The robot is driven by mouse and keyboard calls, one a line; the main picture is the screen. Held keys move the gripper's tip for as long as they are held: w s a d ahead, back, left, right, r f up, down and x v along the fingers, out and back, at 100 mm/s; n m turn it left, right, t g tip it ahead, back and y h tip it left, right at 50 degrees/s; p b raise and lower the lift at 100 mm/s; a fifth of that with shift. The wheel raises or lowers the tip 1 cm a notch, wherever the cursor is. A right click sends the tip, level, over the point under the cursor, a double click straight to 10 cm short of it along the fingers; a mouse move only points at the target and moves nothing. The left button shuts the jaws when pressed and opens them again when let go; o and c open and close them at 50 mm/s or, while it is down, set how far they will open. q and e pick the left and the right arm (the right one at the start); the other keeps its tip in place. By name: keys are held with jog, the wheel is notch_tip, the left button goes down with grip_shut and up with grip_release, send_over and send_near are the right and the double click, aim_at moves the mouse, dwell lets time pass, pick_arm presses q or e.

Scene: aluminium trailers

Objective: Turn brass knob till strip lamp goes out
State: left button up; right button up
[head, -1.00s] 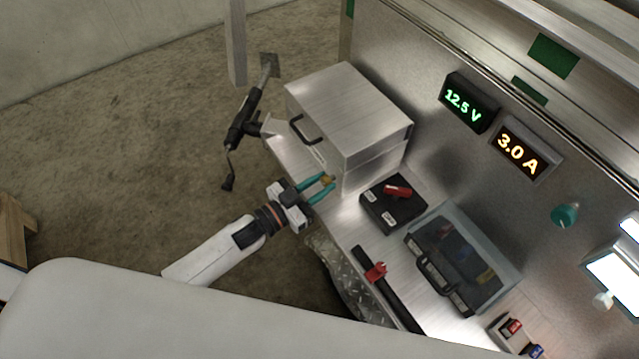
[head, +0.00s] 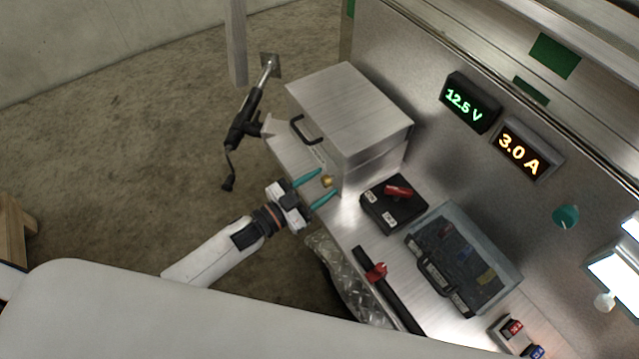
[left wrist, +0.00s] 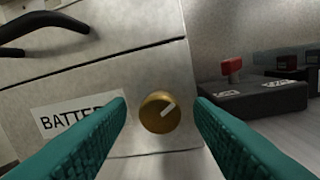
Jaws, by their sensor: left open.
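The brass knob (head: 327,181) sits on the front of a metal box (head: 350,115) on the bench. In the left wrist view the knob (left wrist: 160,112) shows a pale pointer line aimed up and to the right. My left gripper (head: 315,189) is open, its teal fingers (left wrist: 82,145) on either side of the knob and apart from it. A lit white strip lamp (head: 617,280) shows at the right edge of the head view. One display (head: 464,106) reads 12.5 V and another (head: 520,150) reads 3.0 A. My right gripper is not in view.
A black box with a red switch (head: 394,203) stands right of the metal box. A clear-lidded case (head: 463,260) and a black bar with a red clamp (head: 376,272) lie nearer. A teal knob (head: 565,216) is on the back wall.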

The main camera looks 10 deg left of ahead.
pick_arm(q)
jog(key=v, duration=1.1)
jog(key=shift+s+a+b, duration=0.25)
jog(key=shift+b, duration=0.2)
jog(key=shift+f, duration=0.15)
jog(key=s+a+f+n+g+y+p, duration=0.1)
jog(key=s+a+f+n+y, duration=0.15)
jog(key=f, duration=0.55)
jog(key=s+a+f+n+g+y+p, duration=0.15)
jog(key=a+f+y, duration=0.25)
jog(key=f, duration=0.4)
jog(key=s+a+f+n+g+y, duration=0.2)
jog(key=a+f+y, duration=0.1)
jog(key=f, duration=0.6)
jog(key=s+d+f+n+g+y, duration=0.1)
jog(key=s+f+g, duration=0.3)
jog(key=s, duration=0.8)
jog(key=s+d+f+n+g+y+p, duration=0.1)
jog(key=s+f+g, duration=0.3)
jog(key=s+f, duration=0.5)
jog(key=s+d, duration=0.1)
jog(key=s, duration=0.2)
jog(key=shift+d, duration=0.3)
